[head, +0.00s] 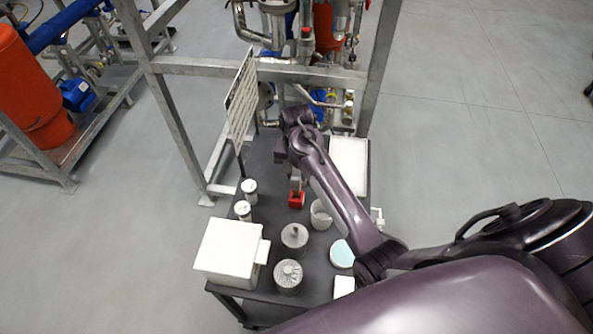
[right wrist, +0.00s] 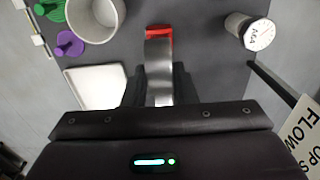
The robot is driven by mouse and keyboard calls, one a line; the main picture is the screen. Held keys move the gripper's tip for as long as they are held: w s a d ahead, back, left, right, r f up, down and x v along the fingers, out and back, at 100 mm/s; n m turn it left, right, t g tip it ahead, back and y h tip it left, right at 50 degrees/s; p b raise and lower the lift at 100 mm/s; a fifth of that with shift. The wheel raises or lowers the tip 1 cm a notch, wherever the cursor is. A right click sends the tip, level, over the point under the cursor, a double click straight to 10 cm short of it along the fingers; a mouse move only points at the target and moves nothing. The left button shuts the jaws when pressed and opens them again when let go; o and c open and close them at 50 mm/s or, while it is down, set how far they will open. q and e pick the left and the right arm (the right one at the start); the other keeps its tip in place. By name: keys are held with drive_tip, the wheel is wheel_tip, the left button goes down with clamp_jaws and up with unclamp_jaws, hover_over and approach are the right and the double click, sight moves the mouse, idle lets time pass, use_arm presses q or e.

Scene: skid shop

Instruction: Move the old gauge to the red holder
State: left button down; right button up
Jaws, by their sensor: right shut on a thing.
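The red holder (head: 297,200) stands on the dark table, below my right gripper (head: 296,178). It also shows in the right wrist view (right wrist: 158,31) at the top middle. My right gripper (right wrist: 158,92) is shut on a silver-grey piece (right wrist: 159,65), apparently the old gauge. Its dial face is not visible. The held piece lines up with the red holder and overlaps its edge in the right wrist view; I cannot tell whether they touch. A white round gauge (right wrist: 250,31) stands to the right there. My left gripper is not in view.
On the table (head: 263,165) stand a white box (head: 228,250), two small white cylinders (head: 249,188), grey round parts (head: 294,236), a white cup (head: 321,214) and a white tray (head: 350,160). A sign (head: 241,100) and steel frame posts (head: 377,70) rise at the back.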

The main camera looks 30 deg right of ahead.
drive_tip(key=shift+f, duration=0.1)
drive_tip(key=shift+f, duration=0.7)
drive_tip(key=shift+f, duration=0.15)
drive_tip(key=shift+f, duration=0.65)
drive_tip(key=shift+f, duration=0.15)
idle(0.4)
drive_tip(key=shift+f, duration=0.35)
drive_tip(key=o, duration=0.9)
